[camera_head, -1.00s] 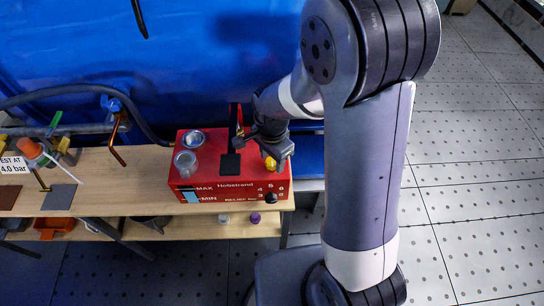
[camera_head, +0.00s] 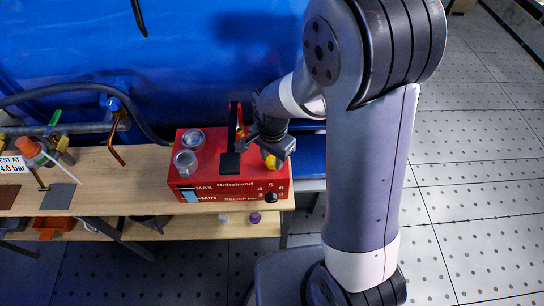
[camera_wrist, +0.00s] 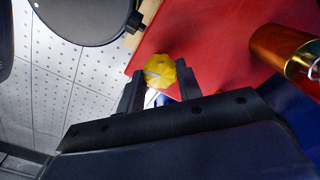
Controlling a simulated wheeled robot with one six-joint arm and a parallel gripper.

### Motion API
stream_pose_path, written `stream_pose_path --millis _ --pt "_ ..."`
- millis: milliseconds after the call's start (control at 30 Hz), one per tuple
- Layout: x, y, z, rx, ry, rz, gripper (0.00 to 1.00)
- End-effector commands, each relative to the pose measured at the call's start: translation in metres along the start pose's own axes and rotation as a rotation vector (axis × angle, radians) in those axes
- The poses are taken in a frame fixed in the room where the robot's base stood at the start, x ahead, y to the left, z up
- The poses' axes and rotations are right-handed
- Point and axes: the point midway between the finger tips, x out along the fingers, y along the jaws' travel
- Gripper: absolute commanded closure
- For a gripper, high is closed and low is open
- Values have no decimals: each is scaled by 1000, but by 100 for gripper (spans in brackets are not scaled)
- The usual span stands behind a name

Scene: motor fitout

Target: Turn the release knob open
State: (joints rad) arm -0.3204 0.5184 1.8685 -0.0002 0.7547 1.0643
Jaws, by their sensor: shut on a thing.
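The yellow faceted knob (camera_head: 270,161) sits on top of the red box (camera_head: 205,176), near its right side. In the wrist view the knob (camera_wrist: 160,70) has a pale mark on its face and lies between the two dark fingers. My gripper (camera_wrist: 159,82) is shut on the knob, with one finger on each side. In the head view my gripper (camera_head: 271,153) reaches down over the knob and partly hides it. A black knob (camera_head: 271,197) is on the box's front face, below a printed scale.
Two metal cups (camera_head: 186,162) and a black pad (camera_head: 230,163) with an upright part behind it stand on the box, left of my gripper. A brass cylinder (camera_wrist: 283,48) shows in the wrist view. The wooden bench (camera_head: 110,185) holds fittings at left. Open floor lies right.

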Motion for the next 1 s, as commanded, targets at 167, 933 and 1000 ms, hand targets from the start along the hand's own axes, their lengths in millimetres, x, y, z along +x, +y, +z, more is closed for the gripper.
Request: stream_pose_path --millis 167,933,1000 --pt "1 0 0 -157 1 -1 89" --pt "0 0 -1 -889 2 -2 89" --pt "0 0 -1 -955 2 -2 89"
